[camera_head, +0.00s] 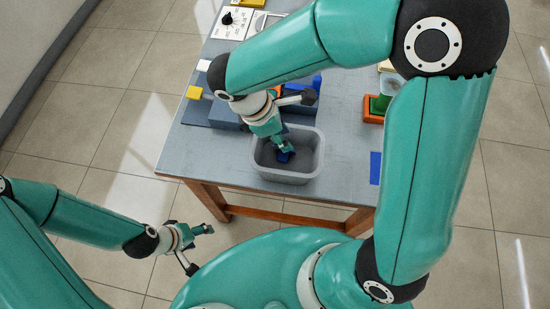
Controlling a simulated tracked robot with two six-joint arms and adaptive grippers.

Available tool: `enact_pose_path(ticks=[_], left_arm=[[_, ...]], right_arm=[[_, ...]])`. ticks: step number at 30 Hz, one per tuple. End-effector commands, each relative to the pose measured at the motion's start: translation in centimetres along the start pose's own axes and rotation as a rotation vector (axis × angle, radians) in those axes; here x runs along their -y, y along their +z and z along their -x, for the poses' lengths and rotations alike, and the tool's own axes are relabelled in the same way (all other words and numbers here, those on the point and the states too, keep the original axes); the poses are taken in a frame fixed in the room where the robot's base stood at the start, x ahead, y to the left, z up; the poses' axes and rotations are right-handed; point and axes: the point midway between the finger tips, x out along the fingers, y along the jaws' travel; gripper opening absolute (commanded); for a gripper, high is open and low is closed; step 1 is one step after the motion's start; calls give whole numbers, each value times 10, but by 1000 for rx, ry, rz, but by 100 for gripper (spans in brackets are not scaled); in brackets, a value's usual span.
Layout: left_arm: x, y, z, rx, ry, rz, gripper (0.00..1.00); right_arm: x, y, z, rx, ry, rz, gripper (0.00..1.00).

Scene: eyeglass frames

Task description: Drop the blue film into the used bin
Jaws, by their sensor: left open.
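The used bin appears to be the open grey bin (313,172) at the table's front edge. My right gripper (284,148) points down over its opening. A small dark blue piece (284,157), which looks like the blue film, shows right at the fingertips, within the bin's outline. I cannot tell whether the fingers hold it or it lies loose in the bin. My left gripper (206,230) is open and empty, low in front of the table, away from the bin.
A flat blue patch (375,168) lies on the table (342,140) to the right, partly behind my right arm. An orange holder (371,113) with a green item (380,103) stands behind it. A dial panel (232,22) is at the back.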

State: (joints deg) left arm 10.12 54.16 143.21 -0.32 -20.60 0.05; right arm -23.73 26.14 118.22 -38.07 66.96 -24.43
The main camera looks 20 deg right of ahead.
Motion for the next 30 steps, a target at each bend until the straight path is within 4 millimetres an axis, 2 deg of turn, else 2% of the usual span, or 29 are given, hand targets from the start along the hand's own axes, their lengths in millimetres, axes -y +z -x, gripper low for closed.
enact_pose_path(ticks=[9,15,21,30], left_arm=[[0,0,0,0,0,-1,65],[0,0,0,0,0,-1,65],[0,0,0,0,0,-1,65],[0,0,0,0,0,-1,65]], right_arm=[[0,10,60,-6,-7,-28,35],[0,14,89,-5,-13,-39,35],[0,16,99,-3,-17,-42,35],[0,16,99,-2,-17,-42,35]])
